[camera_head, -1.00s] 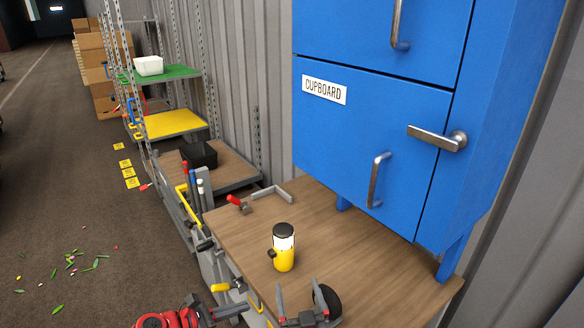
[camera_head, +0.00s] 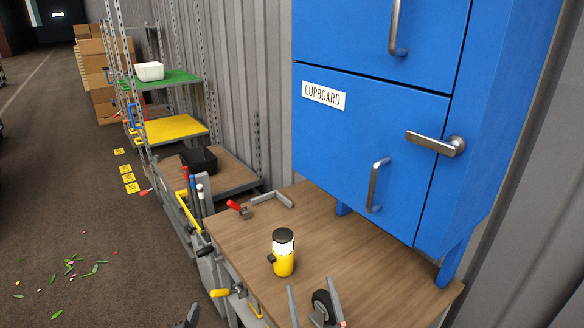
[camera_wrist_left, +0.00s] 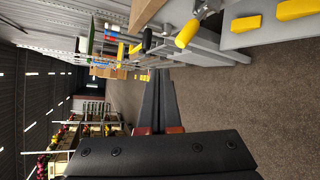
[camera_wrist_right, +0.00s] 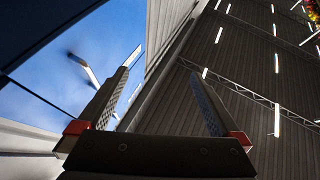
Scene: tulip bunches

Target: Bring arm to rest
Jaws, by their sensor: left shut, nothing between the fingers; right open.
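My left gripper (camera_head: 192,317) shows only as a dark tip at the bottom edge in the head view, left of the wooden worktop (camera_head: 235,232). In the left wrist view its fingers (camera_wrist_left: 158,85) are together, empty, over open floor. My right gripper (camera_head: 311,290) is at the bottom of the head view, over the front part of the worktop, fingers pointing up. In the right wrist view its fingers (camera_wrist_right: 160,72) are spread and empty, with the blue cupboard (camera_wrist_right: 40,110) to the left. Most of both arms is out of the head view.
A shelf rack (camera_head: 170,130) is further left. Open floor with scattered leaves (camera_head: 80,268) lies left.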

